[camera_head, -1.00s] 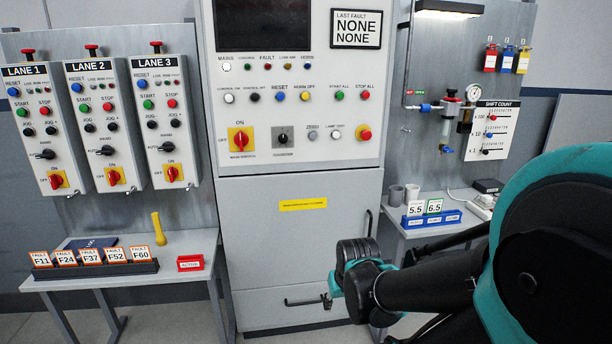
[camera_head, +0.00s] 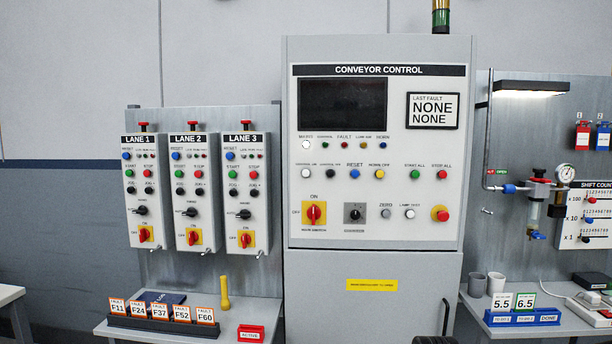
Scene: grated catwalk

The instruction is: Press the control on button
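The conveyor control cabinet (camera_head: 378,255) stands right of centre in the head view. The control on button (camera_head: 305,173) is the white round button at the left end of the cabinet's second row. Its small label is blurred but seems to read CONTROL ON. A black button (camera_head: 331,173) sits just to its right, apparently control off. The white mains lamp (camera_head: 305,145) above looks lit; the green control lamp (camera_head: 325,144) looks dark. Nothing covers the button. My gripper cannot be made out; only a dark piece, probably of my arm, shows at the bottom edge.
A red rotary main switch (camera_head: 314,213) on a yellow plate sits below the button. Three lane boxes (camera_head: 194,180) hang to the left. Tables with fault cards (camera_head: 160,312) and blue-tray cards (camera_head: 520,318) flank the cabinet. The space before the panel looks clear.

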